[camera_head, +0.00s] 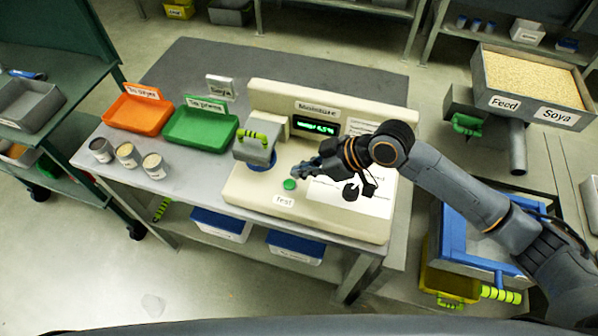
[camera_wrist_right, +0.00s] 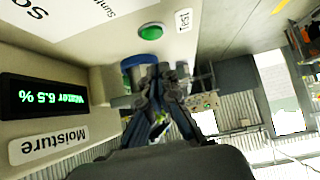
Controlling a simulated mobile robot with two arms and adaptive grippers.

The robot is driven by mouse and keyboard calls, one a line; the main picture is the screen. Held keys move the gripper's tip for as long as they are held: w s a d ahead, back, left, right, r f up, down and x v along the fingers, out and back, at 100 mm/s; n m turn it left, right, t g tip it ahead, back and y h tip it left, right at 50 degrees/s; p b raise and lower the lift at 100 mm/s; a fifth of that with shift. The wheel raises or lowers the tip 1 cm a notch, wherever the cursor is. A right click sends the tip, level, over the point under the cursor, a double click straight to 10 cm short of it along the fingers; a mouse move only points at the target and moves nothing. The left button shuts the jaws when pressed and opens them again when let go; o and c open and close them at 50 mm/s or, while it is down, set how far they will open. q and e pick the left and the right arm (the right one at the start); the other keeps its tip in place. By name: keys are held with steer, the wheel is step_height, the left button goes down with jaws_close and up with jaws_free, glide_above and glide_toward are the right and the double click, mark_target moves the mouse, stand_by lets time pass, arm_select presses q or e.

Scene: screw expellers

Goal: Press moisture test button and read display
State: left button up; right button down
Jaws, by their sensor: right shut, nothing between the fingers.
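The cream moisture tester (camera_head: 262,95) stands on the grey table. Its green test button (camera_head: 289,184) sits on the front deck above the "Test" label (camera_head: 284,201); the button also shows in the right wrist view (camera_wrist_right: 151,32). The lit display (camera_head: 315,127) shows green text; in the right wrist view the display (camera_wrist_right: 42,95) appears upside down and reads "Water 6.5 %". My right gripper (camera_head: 299,171) is shut and empty, just behind the button in the head view. In the wrist view its fingertips (camera_wrist_right: 160,70) appear apart from the button. My left gripper is out of view.
A grey lid with a green-striped handle (camera_head: 254,136) stands over a blue part left of the button. An orange tray (camera_head: 137,115), a green tray (camera_head: 200,128) and three sample cups (camera_head: 127,154) sit on the left. The Feed Soya hopper (camera_head: 537,78) stands right.

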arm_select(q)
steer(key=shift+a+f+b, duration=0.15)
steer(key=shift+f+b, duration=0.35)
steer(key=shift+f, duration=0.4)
arm_select(e)
steer(key=v, duration=0.8)
steer(key=shift+w, duration=0.1)
